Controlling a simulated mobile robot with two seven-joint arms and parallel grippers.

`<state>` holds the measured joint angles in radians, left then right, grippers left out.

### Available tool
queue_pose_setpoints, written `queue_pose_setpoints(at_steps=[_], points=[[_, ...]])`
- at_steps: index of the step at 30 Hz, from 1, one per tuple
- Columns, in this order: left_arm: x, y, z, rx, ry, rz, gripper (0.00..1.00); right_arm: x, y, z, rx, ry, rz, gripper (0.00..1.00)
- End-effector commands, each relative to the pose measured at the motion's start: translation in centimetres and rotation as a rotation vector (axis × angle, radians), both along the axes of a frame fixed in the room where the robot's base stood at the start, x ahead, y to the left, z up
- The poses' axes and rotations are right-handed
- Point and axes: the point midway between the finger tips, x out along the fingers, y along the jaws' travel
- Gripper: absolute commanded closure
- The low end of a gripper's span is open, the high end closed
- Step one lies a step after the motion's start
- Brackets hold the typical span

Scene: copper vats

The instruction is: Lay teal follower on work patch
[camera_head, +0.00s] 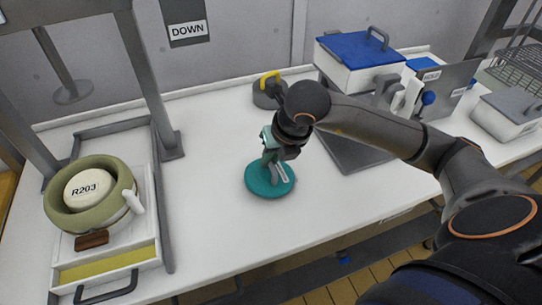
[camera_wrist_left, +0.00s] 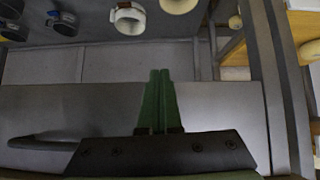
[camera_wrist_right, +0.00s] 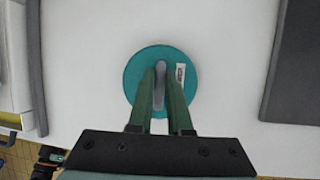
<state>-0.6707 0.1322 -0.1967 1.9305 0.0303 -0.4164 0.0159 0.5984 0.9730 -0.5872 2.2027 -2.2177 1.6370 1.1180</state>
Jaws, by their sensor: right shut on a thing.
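The teal follower (camera_head: 261,186) is a round flat disc with a grey upright grip, at the middle of the white worktop. My right gripper (camera_head: 273,158) is above it, pointing down. In the right wrist view its fingers (camera_wrist_right: 160,75) are shut on the grip of the teal follower (camera_wrist_right: 137,78); a small white label shows on the disc. The disc lies flat at or just above the worktop; I cannot tell if it touches. No marked work patch stands out on the white worktop (camera_head: 215,215). My left gripper (camera_wrist_left: 161,75) is shut and empty, away from the follower.
A frame at left holds an olive ring with a white R203 piece (camera_head: 88,188) over a yellow-lined drawer (camera_head: 108,266). A grey weight with a yellow handle (camera_head: 268,92) stands behind my right gripper. A blue-lidded box (camera_head: 357,62) stands at back right. Worktop left of the follower is clear.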

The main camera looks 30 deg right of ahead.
Motion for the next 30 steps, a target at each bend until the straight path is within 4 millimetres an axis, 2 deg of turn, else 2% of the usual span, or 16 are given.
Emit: queue_pose_setpoints(at_steps=[21, 22, 30], points=[[-0.02, 0.18, -0.85, 0.003, 0.002, 0.001, 1.0, 0.02, 0.01, -0.57, 0.0, -0.001, 0.0, 1.0], [-0.02, 0.18, -0.85, 0.003, 0.002, 0.001, 1.0, 0.02, 0.01, -0.58, 0.0, -0.001, 0.0, 0.81], [0.0, 0.15, -0.82, 0.002, 0.002, 0.001, 1.0, 0.01, 0.0, -0.59, 0.0, -0.001, 0.0, 0.51]])
